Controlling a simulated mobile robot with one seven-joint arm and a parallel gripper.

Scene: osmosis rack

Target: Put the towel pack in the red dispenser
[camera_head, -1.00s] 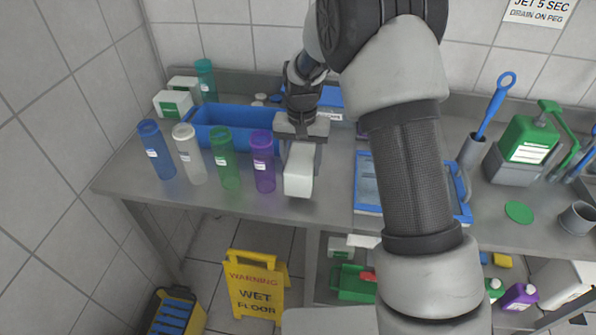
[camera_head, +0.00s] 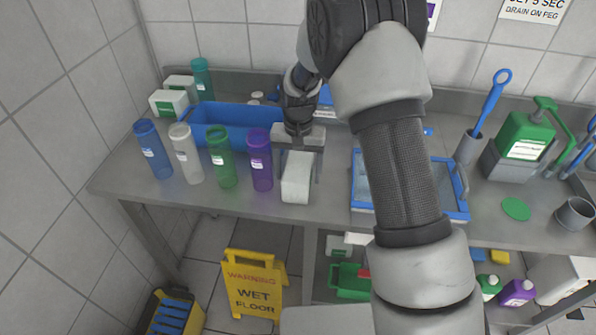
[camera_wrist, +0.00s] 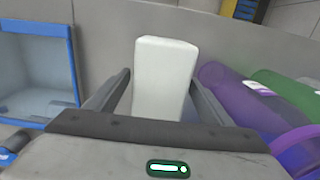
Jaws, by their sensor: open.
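The towel pack appears to be the plain white block (camera_head: 296,178) near the front edge of the steel counter, right of the purple bottle. It also shows in the wrist view (camera_wrist: 164,80). My gripper (camera_head: 299,150) is above and around it. In the wrist view, the open fingers (camera_wrist: 161,88) stand on either side of the block, with a narrow gap visible beside each. I cannot tell whether the block rests on the counter. I do not see a red dispenser in these views.
Several bottles stand left of the block, the purple one (camera_head: 260,160) closest. A blue bin (camera_head: 225,112) is behind them. A blue-framed tray (camera_head: 362,190) is to the right. A yellow wet-floor sign (camera_head: 252,285) stands below. Bare counter lies between block and tray.

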